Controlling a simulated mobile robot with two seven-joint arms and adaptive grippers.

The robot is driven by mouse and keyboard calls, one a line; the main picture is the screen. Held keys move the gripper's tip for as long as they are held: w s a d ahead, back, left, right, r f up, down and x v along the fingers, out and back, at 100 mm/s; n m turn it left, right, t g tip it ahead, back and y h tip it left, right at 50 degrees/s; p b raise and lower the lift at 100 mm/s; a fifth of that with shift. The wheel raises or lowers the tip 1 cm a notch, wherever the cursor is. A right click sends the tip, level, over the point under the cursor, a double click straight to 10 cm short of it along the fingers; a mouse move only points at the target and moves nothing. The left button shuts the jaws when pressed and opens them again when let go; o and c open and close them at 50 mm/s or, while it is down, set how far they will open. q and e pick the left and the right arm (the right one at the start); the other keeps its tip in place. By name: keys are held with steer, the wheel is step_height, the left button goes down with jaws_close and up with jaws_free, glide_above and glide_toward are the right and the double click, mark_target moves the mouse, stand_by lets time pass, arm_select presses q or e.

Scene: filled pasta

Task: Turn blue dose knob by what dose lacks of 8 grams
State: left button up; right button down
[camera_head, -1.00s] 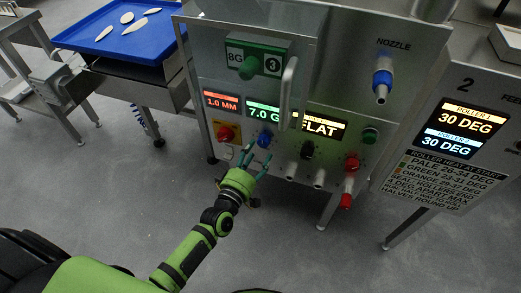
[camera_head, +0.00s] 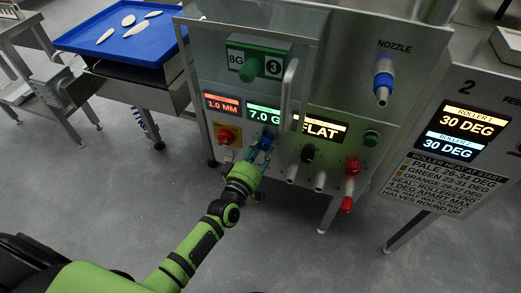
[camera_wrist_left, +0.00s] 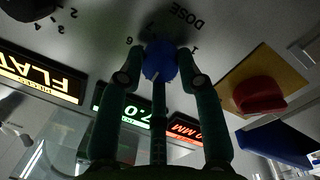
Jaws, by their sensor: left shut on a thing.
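The blue dose knob (camera_head: 266,143) is on the front panel of the steel machine, under the green dose display (camera_head: 262,115), which reads 7.0 G with its right end partly covered by a handle. My left gripper (camera_head: 261,150) reaches up from below with its fingers around the knob. A green box (camera_head: 258,60) above carries the marks 8G and 3. My right gripper is not seen.
A black knob (camera_head: 308,153) and red knob (camera_head: 352,166) are to the right. A vertical handle (camera_head: 289,92) projects above. A blue tray (camera_head: 120,45) stands back left.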

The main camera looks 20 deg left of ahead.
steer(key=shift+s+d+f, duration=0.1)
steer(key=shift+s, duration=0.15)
